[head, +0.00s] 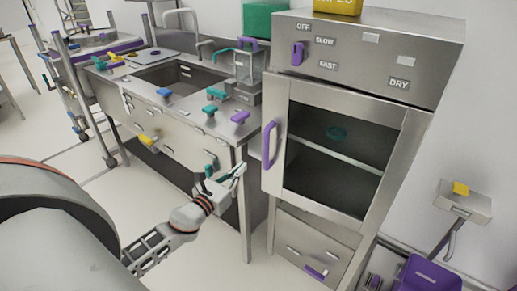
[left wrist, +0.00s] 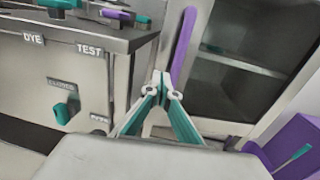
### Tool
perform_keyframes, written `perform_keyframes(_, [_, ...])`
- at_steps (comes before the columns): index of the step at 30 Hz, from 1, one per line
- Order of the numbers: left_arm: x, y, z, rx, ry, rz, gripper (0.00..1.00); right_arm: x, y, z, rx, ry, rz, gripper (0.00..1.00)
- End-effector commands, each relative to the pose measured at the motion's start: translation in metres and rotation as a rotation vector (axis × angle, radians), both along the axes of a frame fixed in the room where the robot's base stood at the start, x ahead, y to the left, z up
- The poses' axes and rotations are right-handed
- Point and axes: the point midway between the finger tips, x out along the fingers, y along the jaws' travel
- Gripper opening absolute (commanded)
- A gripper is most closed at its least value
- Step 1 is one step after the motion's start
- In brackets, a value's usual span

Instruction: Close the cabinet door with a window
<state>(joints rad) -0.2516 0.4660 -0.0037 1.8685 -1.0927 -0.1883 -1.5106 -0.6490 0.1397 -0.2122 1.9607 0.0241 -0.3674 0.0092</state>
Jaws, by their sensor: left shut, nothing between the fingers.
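The cabinet door with a window (head: 398,160) is on the right in the head view. It has a steel frame, a dark pane and an upright purple handle (head: 269,145) on its left edge. That edge sticks out a little past the cabinet side, so the door looks slightly ajar. My left gripper (head: 238,172) is shut and empty, to the left of and below the handle. In the left wrist view its teal fingers (left wrist: 161,80) point up close to the lower end of the purple handle (left wrist: 184,45); I cannot tell whether they touch. My right gripper is not in view.
A steel sink counter (head: 190,135) stands left of the cabinet (head: 440,50), close to my left gripper. A lower drawer front (head: 310,250) is under the door. A purple bin (head: 430,275) stands on the floor at the right. Open floor lies in front.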

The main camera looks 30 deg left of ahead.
Motion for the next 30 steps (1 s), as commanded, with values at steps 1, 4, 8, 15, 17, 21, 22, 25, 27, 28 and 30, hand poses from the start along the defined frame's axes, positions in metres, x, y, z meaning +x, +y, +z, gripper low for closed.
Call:
perform_keyframes(1, [0.010, 0.000, 0.003, 0.000, -0.003, 0.000, 0.00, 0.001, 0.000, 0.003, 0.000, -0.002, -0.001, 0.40])
perform_keyframes(4, [0.028, 0.001, 0.003, -0.002, -0.004, 0.000, 0.00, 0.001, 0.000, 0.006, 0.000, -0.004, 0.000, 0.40])
perform_keyframes(8, [0.051, 0.001, 0.002, -0.003, -0.003, -0.001, 0.00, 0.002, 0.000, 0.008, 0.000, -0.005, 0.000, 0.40])
perform_keyframes(15, [0.091, 0.002, 0.002, -0.004, -0.002, -0.002, 0.00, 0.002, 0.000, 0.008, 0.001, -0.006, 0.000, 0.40])
perform_keyframes(17, [0.099, 0.002, 0.002, -0.003, -0.002, -0.002, 0.00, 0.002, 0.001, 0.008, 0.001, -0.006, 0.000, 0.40])
perform_keyframes(21, [0.111, 0.002, 0.001, -0.004, -0.001, -0.001, 0.00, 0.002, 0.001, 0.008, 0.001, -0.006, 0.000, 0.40])
perform_keyframes(22, [0.113, 0.002, 0.000, -0.004, 0.000, -0.002, 0.00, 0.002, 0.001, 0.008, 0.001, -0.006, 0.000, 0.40])
perform_keyframes(25, [0.117, 0.002, 0.001, -0.003, -0.001, -0.003, 0.00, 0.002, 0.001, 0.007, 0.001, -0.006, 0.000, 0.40])
perform_keyframes(27, [0.118, 0.002, 0.001, -0.003, -0.001, -0.003, 0.00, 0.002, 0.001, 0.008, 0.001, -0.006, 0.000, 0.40])
perform_keyframes(28, [0.118, 0.002, 0.001, -0.003, -0.001, -0.003, 0.00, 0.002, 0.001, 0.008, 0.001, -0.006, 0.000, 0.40])
perform_keyframes(30, [0.118, 0.002, 0.001, -0.003, -0.001, -0.003, 0.00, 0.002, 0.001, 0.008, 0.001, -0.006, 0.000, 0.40])
